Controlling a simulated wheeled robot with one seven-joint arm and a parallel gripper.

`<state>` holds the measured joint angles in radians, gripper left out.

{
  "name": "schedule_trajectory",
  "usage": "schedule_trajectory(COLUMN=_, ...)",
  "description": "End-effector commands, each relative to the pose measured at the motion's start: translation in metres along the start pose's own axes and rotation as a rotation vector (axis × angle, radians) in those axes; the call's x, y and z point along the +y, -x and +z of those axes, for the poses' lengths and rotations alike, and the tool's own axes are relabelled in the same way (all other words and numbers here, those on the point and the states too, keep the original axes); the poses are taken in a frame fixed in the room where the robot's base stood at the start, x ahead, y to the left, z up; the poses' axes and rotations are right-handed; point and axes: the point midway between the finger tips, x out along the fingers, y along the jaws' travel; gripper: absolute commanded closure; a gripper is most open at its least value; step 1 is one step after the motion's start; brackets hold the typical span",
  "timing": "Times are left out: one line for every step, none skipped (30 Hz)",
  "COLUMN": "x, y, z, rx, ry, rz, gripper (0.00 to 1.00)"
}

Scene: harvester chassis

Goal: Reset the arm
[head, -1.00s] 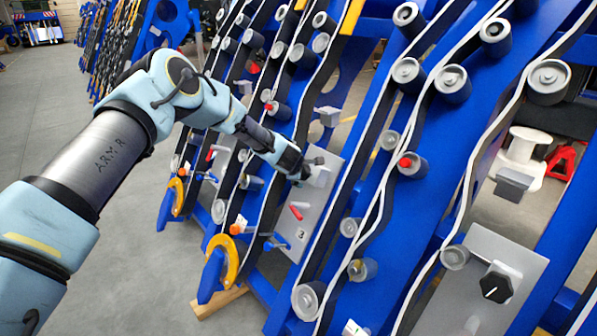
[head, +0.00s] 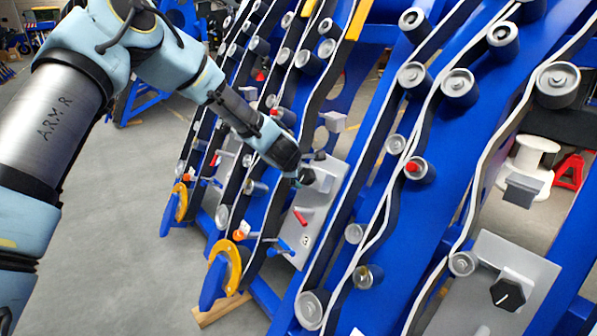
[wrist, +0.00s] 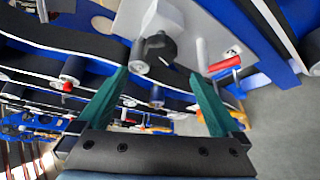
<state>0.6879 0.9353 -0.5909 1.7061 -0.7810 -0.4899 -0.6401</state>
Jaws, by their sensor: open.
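My arm reaches in from the left in the head view, over the blue harvester chassis (head: 402,178). My gripper (head: 301,177) is near a grey panel (head: 318,213) that carries a dark knob (head: 318,157), a red lever (head: 301,217) and a blue lever. In the wrist view my gripper (wrist: 160,88) shows two green fingers spread apart with nothing between them. The grey panel (wrist: 215,38) and the red lever (wrist: 224,64) appear beyond the fingertips there. Whether the fingers touch anything in the head view is hidden by the wrist.
Belts and several rollers (head: 458,86) run along the chassis. A second grey panel (head: 490,285) with a black knob (head: 505,293) is at the lower right. A white spool (head: 527,165) and a red stand (head: 569,171) are behind. Grey floor (head: 125,230) at left is open.

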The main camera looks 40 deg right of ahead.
Motion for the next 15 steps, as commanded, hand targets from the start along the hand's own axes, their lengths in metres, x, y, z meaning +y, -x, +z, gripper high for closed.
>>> schedule_trajectory(x=0.000, y=0.000, z=0.000, rx=0.000, ry=0.000, rz=0.000, gripper=0.00)
schedule_trajectory(x=0.000, y=0.000, z=0.000, rx=0.000, ry=0.000, rz=0.000, gripper=0.00)
schedule_trajectory(x=0.000, y=0.000, z=0.000, rx=0.000, ry=0.000, rz=0.000, gripper=0.00)
schedule_trajectory(x=0.000, y=0.000, z=0.000, rx=0.000, ry=0.000, rz=0.000, gripper=0.00)
schedule_trajectory(x=0.000, y=0.000, z=0.000, rx=0.000, ry=0.000, rz=0.000, gripper=0.00)
schedule_trajectory(x=0.000, y=0.000, z=0.000, rx=0.000, ry=0.000, rz=0.000, gripper=0.00)
schedule_trajectory(x=0.000, y=0.000, z=0.000, rx=0.000, ry=0.000, rz=0.000, gripper=0.00)
schedule_trajectory(x=0.000, y=0.000, z=0.000, rx=0.000, ry=0.000, rz=0.000, gripper=0.00)
schedule_trajectory(x=0.000, y=0.000, z=0.000, rx=0.000, ry=0.000, rz=0.000, gripper=0.00)
schedule_trajectory(x=0.000, y=0.000, z=0.000, rx=0.000, ry=-0.001, rz=0.000, gripper=0.00)
schedule_trajectory(x=0.001, y=0.000, z=-0.001, rx=0.000, ry=-0.003, rz=0.000, gripper=0.00)
schedule_trajectory(x=0.002, y=0.003, z=-0.004, rx=0.001, ry=-0.012, rz=0.000, gripper=0.00)
schedule_trajectory(x=0.004, y=0.006, z=-0.009, rx=0.003, ry=-0.026, rz=-0.001, gripper=0.00)
schedule_trajectory(x=0.006, y=0.010, z=-0.016, rx=0.004, ry=-0.045, rz=-0.003, gripper=0.00)
schedule_trajectory(x=0.009, y=0.019, z=-0.027, rx=0.006, ry=-0.080, rz=-0.008, gripper=0.00)
